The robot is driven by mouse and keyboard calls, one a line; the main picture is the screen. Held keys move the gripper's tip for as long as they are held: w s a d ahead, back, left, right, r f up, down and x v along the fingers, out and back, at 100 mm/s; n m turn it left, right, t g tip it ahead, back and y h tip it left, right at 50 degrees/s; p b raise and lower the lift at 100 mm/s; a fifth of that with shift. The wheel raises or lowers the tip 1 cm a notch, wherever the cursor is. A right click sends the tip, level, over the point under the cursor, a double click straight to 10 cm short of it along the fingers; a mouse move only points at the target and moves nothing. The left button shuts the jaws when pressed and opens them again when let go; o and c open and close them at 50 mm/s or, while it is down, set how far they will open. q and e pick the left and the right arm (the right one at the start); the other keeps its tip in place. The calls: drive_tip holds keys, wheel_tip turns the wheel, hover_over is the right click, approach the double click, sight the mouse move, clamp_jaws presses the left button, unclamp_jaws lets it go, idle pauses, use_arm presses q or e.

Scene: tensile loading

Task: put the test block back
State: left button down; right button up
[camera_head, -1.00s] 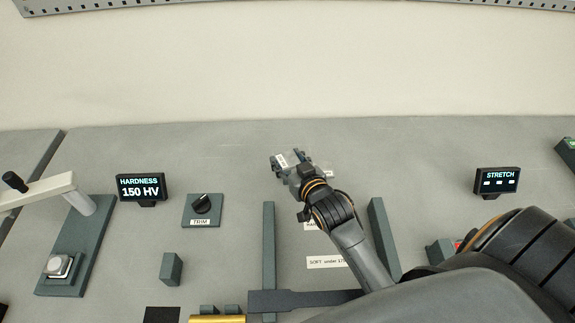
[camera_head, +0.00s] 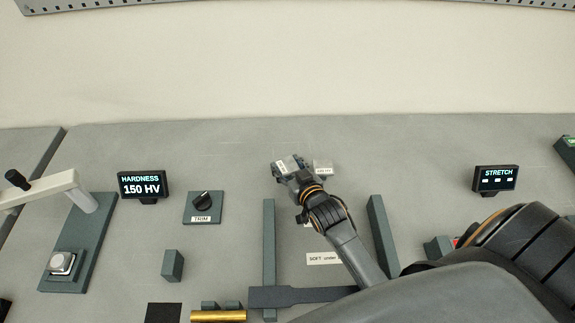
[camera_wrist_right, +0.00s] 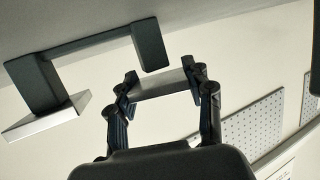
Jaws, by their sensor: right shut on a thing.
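My right gripper (camera_head: 287,169) is shut on a pale test block (camera_head: 288,163) with a white label, over the back middle of the grey bench. In the right wrist view the silver block (camera_wrist_right: 160,84) lies between the two fingertips. It is close to the end of a dark post (camera_wrist_right: 151,45) of a dark stand; I cannot tell whether they touch. Another silver block (camera_wrist_right: 45,116) rests on the stand's other post. In the head view a second labelled block (camera_head: 322,168) shows just right of the gripper. My left gripper is out of view.
A hardness display (camera_head: 142,185), a trim knob (camera_head: 202,203) and a lever press (camera_head: 75,240) holding a block (camera_head: 61,263) are at left. A stretch display (camera_head: 495,179) is at right. Two dark rails (camera_head: 269,245) flank my right forearm. The bench behind the gripper is clear.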

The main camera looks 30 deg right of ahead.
drive_tip(key=shift+s+f, duration=0.2)
drive_tip(key=shift+f, duration=0.15)
drive_tip(key=o, duration=1.2)
drive_tip(key=shift+s+f, duration=0.1)
drive_tip(key=shift+f, duration=0.1)
drive_tip(key=shift+o, duration=0.6)
drive_tip(key=shift+a+f, duration=0.1)
drive_tip(key=shift+r, duration=0.65)
drive_tip(key=b+v, duration=0.1)
drive_tip(key=v, duration=0.9)
drive_tip(key=shift+r, duration=0.15)
drive_tip(key=shift+v, duration=0.75)
